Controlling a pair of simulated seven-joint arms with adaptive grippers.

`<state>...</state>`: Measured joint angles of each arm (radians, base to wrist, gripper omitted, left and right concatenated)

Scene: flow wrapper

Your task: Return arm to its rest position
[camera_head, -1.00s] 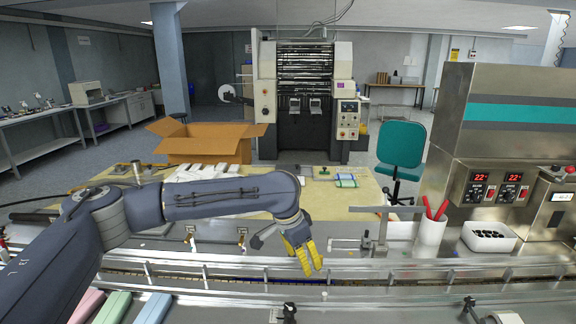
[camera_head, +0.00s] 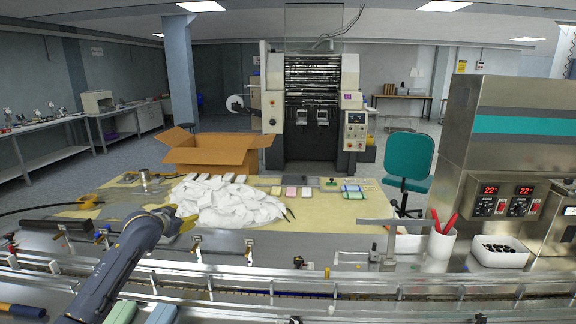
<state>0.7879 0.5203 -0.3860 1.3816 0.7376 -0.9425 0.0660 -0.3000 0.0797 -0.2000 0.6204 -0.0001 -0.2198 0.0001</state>
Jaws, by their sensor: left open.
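My left arm reaches up from the lower left in the head view. My right gripper is not in view.
A conveyor (camera_head: 330,284) with metal rails runs across the front. An open cardboard box (camera_head: 212,155) stands behind the pile. A white cup (camera_head: 440,245) with red-handled tools and a white tray (camera_head: 497,252) stand at right, near the steel machine (camera_head: 510,150).

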